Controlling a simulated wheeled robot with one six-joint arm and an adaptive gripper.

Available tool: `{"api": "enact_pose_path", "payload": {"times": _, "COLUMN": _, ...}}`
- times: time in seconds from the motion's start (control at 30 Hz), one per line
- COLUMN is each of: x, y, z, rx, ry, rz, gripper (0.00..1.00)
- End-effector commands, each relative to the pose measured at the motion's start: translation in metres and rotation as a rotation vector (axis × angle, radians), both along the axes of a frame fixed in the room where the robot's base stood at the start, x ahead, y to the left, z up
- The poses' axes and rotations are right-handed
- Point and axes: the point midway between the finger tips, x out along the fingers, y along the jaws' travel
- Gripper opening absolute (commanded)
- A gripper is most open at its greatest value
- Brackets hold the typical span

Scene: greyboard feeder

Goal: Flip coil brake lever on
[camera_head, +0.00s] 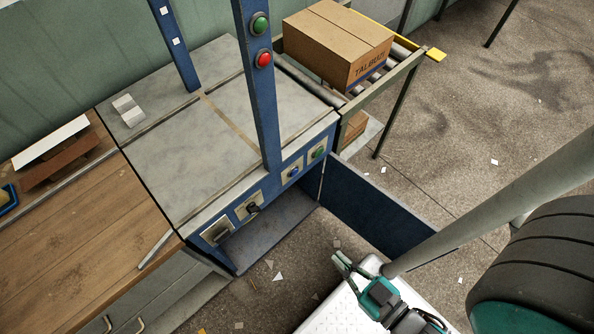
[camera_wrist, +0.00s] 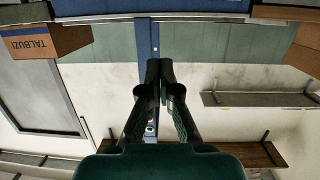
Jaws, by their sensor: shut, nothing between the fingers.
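The blue front panel (camera_head: 273,188) of the machine carries several controls on pale plates. A black lever-like handle (camera_head: 252,208) sticks out of one plate; a dark part (camera_head: 219,235) sits on the plate at the panel's left end. I cannot read the labels, so I cannot tell which is the coil brake lever. My gripper (camera_head: 342,261) is apart from the panel, in front and to the lower right of it. In the wrist view my gripper (camera_wrist: 160,70) has its fingertips together with nothing between them. No lever can be made out there.
A blue post (camera_head: 258,100) with green and red buttons rises from the panel. An open blue door (camera_head: 380,205) stands right of the panel. A cardboard box (camera_head: 335,45) sits on a roller conveyor at the back. A wooden bench (camera_head: 90,240) is at left.

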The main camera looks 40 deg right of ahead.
Motion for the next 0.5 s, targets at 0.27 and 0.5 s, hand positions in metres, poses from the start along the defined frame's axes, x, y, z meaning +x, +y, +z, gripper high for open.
{"api": "enact_pose_path", "payload": {"times": 0.27, "x": 0.047, "y": -0.008, "z": -0.06, "rx": -0.034, "ry": -0.072, "rz": -0.03, "gripper": 0.0}}
{"api": "enact_pose_path", "payload": {"times": 0.5, "x": 0.093, "y": -0.021, "z": -0.11, "rx": -0.054, "ry": -0.101, "rz": -0.026, "gripper": 0.0}}
